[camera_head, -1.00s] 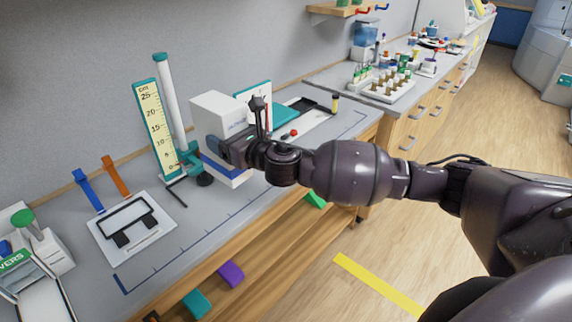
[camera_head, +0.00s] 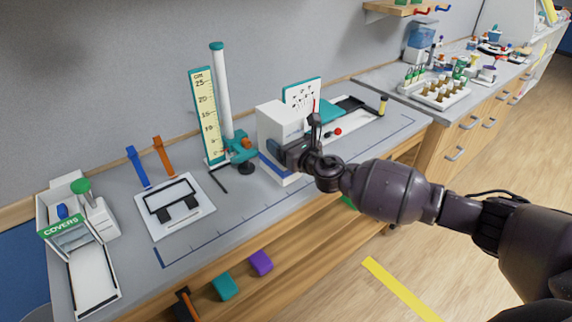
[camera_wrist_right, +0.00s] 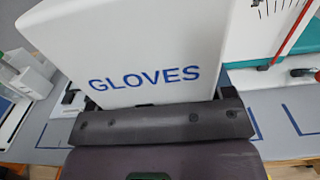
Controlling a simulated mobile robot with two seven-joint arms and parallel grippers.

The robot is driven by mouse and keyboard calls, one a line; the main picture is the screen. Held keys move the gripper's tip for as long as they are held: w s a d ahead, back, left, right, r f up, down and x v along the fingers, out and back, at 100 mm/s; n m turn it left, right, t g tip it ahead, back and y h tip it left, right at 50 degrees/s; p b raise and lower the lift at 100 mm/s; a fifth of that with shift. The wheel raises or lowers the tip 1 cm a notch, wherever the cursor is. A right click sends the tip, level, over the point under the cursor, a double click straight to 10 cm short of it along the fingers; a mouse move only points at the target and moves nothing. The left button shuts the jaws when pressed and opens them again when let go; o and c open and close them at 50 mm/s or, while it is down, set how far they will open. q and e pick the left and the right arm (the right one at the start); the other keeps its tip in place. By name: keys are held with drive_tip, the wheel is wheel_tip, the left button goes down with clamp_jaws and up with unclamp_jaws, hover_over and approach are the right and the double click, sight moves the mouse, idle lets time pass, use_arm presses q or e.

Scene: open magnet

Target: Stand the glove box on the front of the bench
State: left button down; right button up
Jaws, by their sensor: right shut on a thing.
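The glove box (camera_head: 279,117) is a white box with a blue band low on its side. It stands upright over the bench (camera_head: 225,215), to the right of the teal post stand. My right gripper (camera_head: 292,154) is shut on its near side. In the right wrist view the box (camera_wrist_right: 140,45) shows blue "GLOVES" lettering just above the dark jaws (camera_wrist_right: 165,122). The jaws cover its lower part there. I cannot tell whether its base touches the bench. My left gripper is not in view.
A ruler board (camera_head: 207,118) and tall white tube (camera_head: 221,95) stand left of the box. A blue line marks the bench front, where the surface is clear. A covers dispenser (camera_head: 62,232) sits far left.

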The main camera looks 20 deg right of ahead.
wheel_tip(320, 180, down, 4)
drive_tip(key=shift+f, duration=0.1)
wheel_tip(320, 180, down, 3)
drive_tip(key=shift+b, duration=1.05)
drive_tip(key=shift+f, duration=0.3)
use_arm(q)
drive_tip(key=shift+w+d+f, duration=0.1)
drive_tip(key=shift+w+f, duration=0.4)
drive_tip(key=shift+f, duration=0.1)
use_arm(e)
drive_tip(key=shift+f, duration=0.15)
drive_tip(key=o, duration=0.7)
drive_tip(key=shift+f+b, duration=0.15)
drive_tip(key=shift+b, duration=0.2)
drive_tip(key=o, duration=0.4)
drive_tip(key=shift+o, duration=0.2)
